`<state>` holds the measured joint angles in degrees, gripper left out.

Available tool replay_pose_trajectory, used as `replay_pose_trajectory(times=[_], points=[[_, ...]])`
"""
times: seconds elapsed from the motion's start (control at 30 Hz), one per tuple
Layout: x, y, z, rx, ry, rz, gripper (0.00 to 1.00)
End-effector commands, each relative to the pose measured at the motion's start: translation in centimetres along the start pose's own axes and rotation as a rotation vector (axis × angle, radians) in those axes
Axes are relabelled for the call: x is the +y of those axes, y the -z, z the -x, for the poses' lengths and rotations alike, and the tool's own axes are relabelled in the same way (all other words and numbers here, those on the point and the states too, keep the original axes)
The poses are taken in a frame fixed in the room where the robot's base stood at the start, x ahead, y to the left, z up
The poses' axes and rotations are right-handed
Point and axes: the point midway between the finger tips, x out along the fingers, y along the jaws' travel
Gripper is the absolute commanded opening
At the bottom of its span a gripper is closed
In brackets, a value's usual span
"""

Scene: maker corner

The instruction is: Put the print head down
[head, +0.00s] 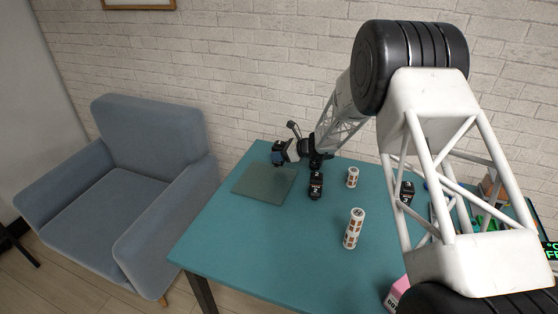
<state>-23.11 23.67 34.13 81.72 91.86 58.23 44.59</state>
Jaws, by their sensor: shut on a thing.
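My gripper (288,151) is near the far edge of the teal table, reaching left from the end of my arm. It is shut on a small black print head (278,153), which it holds by the far edge of a greenish glass plate (262,184). Whether the print head touches anything below it I cannot tell. A similar black block (316,186) with white markings stands on the table right of the plate. Another black block (406,192) stands further right, partly behind my arm.
A tall patterned cylinder (354,229) and a shorter one (352,177) stand mid-table. A pink box (396,293) is at the front right, and coloured clutter (488,220) shows behind my arm. The front left of the teal table (235,240) is bare. A blue armchair (130,190) stands left.

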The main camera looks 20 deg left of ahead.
Motion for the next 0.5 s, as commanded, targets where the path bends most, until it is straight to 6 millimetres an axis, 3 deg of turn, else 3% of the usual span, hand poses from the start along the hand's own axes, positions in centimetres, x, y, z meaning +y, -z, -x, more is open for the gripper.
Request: replay_pose_trajectory(times=[0.23, 0.5], points=[[0.0, 0.4, -0.2, 0.0, 0.0, -0.001, 0.25], [0.0, 3.0, -1.2, 0.0, 0.0, -0.001, 0.25]])
